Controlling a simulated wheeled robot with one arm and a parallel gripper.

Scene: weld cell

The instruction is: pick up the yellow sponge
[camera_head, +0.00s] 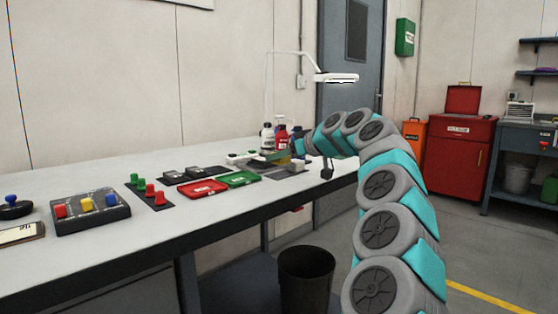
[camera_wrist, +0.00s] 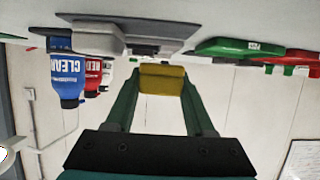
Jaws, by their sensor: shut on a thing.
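The yellow sponge (camera_wrist: 162,80) is between the two green fingers of my gripper (camera_wrist: 161,88) in the wrist view, which looks upside down. The fingers are shut on its two sides. In the head view my gripper (camera_head: 272,155) is over the far right part of the white bench, and the sponge cannot be made out clearly there. I cannot tell whether the sponge touches the surface behind it.
A blue bottle (camera_wrist: 66,75) and a red bottle (camera_wrist: 93,72) stand close to my gripper. A red tray (camera_head: 204,189) and a green tray (camera_head: 238,179) lie on the bench (camera_head: 130,235). A button box (camera_head: 90,212) sits nearer. A lamp (camera_head: 336,77) hangs above.

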